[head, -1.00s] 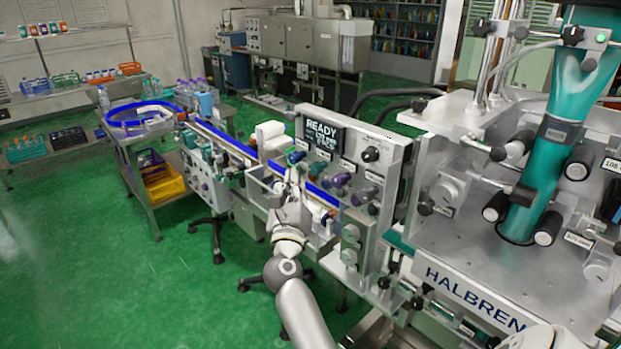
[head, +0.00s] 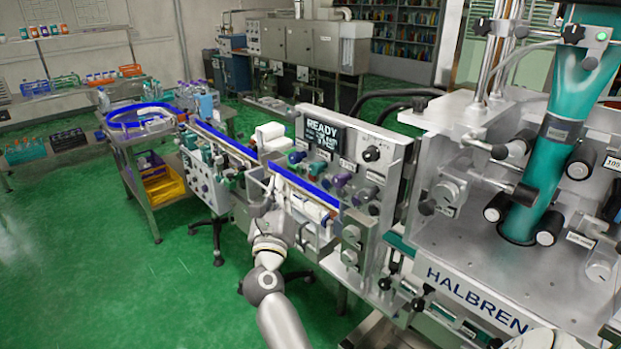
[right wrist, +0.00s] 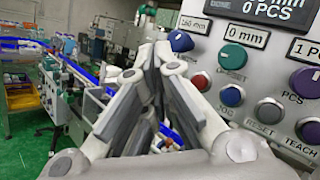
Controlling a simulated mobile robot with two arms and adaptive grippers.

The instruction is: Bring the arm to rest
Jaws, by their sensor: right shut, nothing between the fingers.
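My right arm comes in from the bottom of the head view. Its gripper (head: 268,203) is in front of the conveyor, left of the control panel (head: 352,150). In the right wrist view the gripper (right wrist: 152,58) has its fingers drawn together at the tips, with nothing held. The control panel (right wrist: 262,75) stands close on its right there, with a blue knob, a green knob, a red button and a blue button. The fingers appear apart from the panel. My left gripper is in neither view.
The conveyor with blue rails (head: 228,143) runs behind the gripper to a round blue-rimmed table (head: 112,124). The large sleeve machine (head: 470,262) fills the right side. A cart with a yellow bin (head: 165,190) stands at left. Green floor (head: 75,260) is open at lower left.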

